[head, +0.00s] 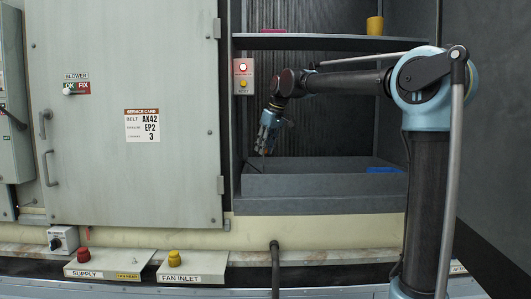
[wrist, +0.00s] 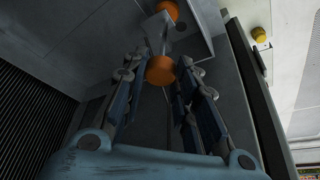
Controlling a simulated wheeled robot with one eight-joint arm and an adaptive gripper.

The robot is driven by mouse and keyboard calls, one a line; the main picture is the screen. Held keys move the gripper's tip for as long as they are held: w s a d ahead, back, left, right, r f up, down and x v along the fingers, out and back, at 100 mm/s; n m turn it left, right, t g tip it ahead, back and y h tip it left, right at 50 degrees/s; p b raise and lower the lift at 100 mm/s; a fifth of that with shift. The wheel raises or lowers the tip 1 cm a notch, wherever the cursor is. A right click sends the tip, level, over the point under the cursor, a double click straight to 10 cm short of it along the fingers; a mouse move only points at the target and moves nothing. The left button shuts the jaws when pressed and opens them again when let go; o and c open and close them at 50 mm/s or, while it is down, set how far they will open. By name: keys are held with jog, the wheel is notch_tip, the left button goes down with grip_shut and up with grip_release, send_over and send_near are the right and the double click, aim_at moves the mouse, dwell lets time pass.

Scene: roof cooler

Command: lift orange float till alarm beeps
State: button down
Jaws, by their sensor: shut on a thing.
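The orange float (wrist: 161,69) shows in the wrist view as a round orange piece between my fingertips. A pale bracket with a thin rod (wrist: 160,38) is just beyond it, and a second orange round piece (wrist: 168,10) shows at the top edge. My gripper (wrist: 168,72) is shut on the float. In the head view my gripper (head: 263,150) points down into the grey basin (head: 320,186); the float cannot be made out there. The alarm box (head: 243,77), with a red lamp and a yellow button, is on the post left of my gripper.
A shelf (head: 310,42) above my arm holds a yellow cup (head: 375,26) and a pink item (head: 273,30). A blue item (head: 383,170) lies at the basin's right. A large grey cabinet door (head: 125,120) stands left. Supply (head: 110,264) and fan inlet (head: 193,266) boxes sit in front.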

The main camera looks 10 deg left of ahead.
jog(key=c, duration=1.3)
grip_release()
jog(key=shift+w, duration=0.15)
jog(key=v, duration=1.2)
jog(key=shift+f, duration=0.1)
